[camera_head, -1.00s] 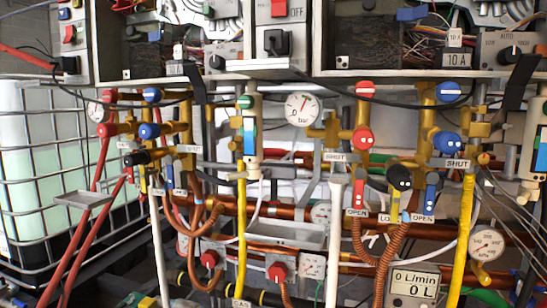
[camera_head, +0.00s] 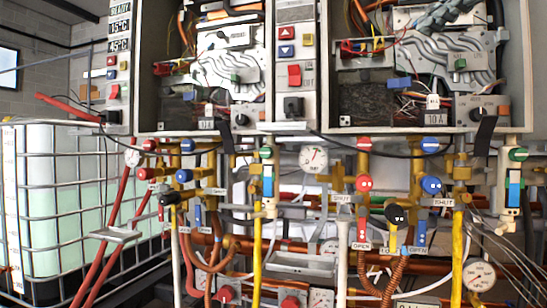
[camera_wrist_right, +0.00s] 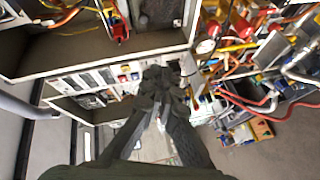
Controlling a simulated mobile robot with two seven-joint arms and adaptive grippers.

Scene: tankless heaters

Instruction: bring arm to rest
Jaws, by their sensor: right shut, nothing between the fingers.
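My right gripper (camera_wrist_right: 157,78) shows in the right wrist view as dark grey jointed fingers, shut with nothing between them. It points toward the middle of that view, with the heater cabinets to its left and the pipes to its right. In the head view I cannot clearly make out the right gripper; a grey-green jointed shape at the top right may be part of it. My left gripper is not in view.
Open heater cabinets (camera_head: 297,127) hang on the wall. Below them are red valves (camera_head: 363,183), blue valves (camera_head: 431,185), pressure gauges (camera_head: 314,158) and hoses. A caged white tank (camera_head: 48,205) stands at the left. Bare floor (camera_wrist_right: 255,150) shows at the wrist view's lower right.

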